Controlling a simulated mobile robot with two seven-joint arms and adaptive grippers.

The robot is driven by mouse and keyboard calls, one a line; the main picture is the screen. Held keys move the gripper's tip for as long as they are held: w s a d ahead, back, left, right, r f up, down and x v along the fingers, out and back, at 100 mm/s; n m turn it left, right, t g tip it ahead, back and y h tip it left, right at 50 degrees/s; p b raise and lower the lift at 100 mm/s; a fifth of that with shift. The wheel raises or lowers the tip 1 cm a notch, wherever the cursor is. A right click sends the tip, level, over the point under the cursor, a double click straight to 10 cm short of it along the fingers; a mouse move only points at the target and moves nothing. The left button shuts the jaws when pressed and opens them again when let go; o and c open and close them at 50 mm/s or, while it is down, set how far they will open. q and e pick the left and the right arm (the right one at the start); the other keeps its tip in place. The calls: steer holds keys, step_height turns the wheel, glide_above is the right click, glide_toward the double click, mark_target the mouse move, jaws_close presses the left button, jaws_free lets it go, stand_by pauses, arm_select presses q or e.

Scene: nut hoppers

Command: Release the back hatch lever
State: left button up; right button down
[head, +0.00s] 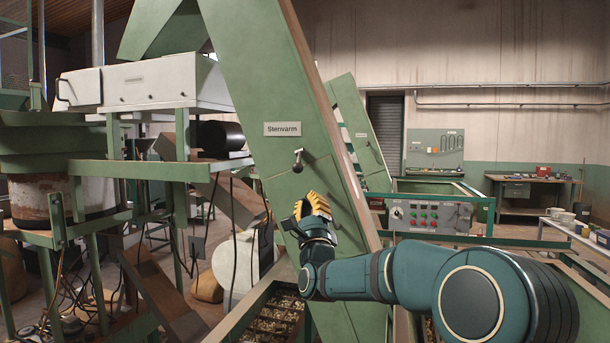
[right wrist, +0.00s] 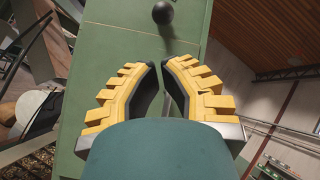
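A short lever with a dark ball knob (head: 298,162) sticks out of the sloping green panel (head: 262,90), below the label "Stenvarm". No marking shows whether it is the back hatch lever. The ball knob also shows at the top of the right wrist view (right wrist: 163,13), beyond the fingertips. My right gripper (head: 309,205), with yellow ridged fingers, is below the knob and apart from it. In the right wrist view its fingers (right wrist: 158,67) are empty, with a narrow gap between the tips. My left gripper is not in view.
A grey control box (head: 430,216) with coloured buttons is on a green rail at right. A white machine housing (head: 150,84) is at left. A trough of small pieces (head: 278,318) lies below the panel. A workbench (head: 530,181) stands far back right.

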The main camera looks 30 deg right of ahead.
mark_target(298, 170)
steer(key=p+x, duration=0.3)
steer(key=x, duration=0.6)
steer(key=shift+w+d+r, duration=0.1)
steer(key=shift+w+r, duration=0.05)
steer(key=shift+r, duration=0.05)
